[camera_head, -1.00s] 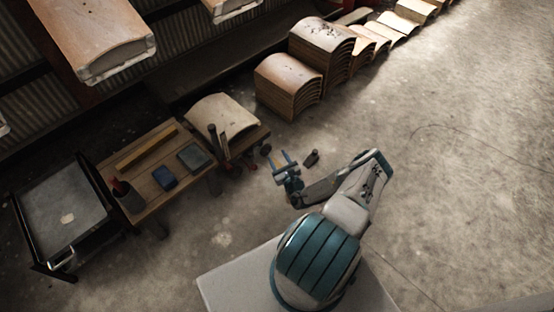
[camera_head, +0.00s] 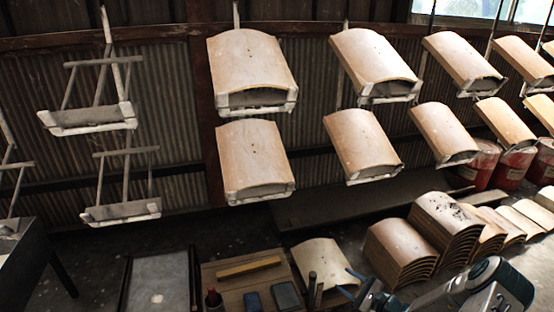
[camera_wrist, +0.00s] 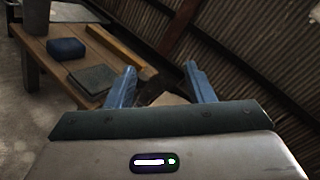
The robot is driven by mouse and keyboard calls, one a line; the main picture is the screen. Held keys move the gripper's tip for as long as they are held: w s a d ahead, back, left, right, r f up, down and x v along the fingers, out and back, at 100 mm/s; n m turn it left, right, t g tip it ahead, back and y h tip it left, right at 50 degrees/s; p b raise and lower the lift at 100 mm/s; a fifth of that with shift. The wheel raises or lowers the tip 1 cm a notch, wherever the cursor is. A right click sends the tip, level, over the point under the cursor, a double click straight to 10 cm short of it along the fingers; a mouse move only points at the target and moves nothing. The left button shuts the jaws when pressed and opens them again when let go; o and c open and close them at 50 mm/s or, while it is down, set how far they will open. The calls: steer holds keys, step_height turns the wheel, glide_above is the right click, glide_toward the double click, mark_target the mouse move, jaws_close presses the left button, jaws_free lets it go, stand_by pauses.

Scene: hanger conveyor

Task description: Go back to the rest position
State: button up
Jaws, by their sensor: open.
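My gripper (camera_head: 352,284) is at the bottom of the head view, right of the wooden workbench and in front of a curved tile (camera_head: 318,258). In the wrist view its two blue fingers (camera_wrist: 160,70) stand wide apart with nothing held between them. The arm reaches in from the bottom right corner of the head view. My base is out of view.
Hangers on the conveyor carry curved tiles (camera_head: 252,70); the hangers at left (camera_head: 95,118) are empty. The workbench (camera_head: 225,272) holds a blue block (camera_wrist: 67,48) and a dark flat block (camera_wrist: 92,79). Tile stacks (camera_head: 400,252) and red bins (camera_head: 512,168) stand at right.

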steer(key=s+a+r+n+g+h+p, duration=0.1)
steer(key=s+a+r+n+g+p, duration=0.25)
steer(key=r, duration=0.65)
steer(key=s+a+r+n+g+p, duration=0.3)
steer(key=s+a+r+n+g, duration=0.15)
steer(key=r, duration=0.45)
steer(key=s+a+r+n+g+h+p, duration=0.1)
steer(key=s+a+r+n+g+p, duration=0.3)
steer(key=r, duration=0.6)
steer(key=s+d+r+n+h+p, duration=0.1)
steer(key=s+r+n+h+p, duration=0.1)
steer(key=s+r, duration=0.3)
steer(key=s+d+r+n+t+h+p, duration=0.1)
steer(key=s+r+n+h+p, duration=0.2)
steer(key=r, duration=1)
steer(key=s+d+r+n+t+h+p, duration=0.1)
steer(key=s+r+n+h+p, duration=0.2)
steer(key=s+r+h+p, duration=0.2)
steer(key=s+r+p, duration=0.1)
steer(key=s+r, duration=0.2)
steer(key=s, duration=0.1)
steer(key=shift+s+d+r, duration=0.2)
steer(key=shift+r, duration=0.2)
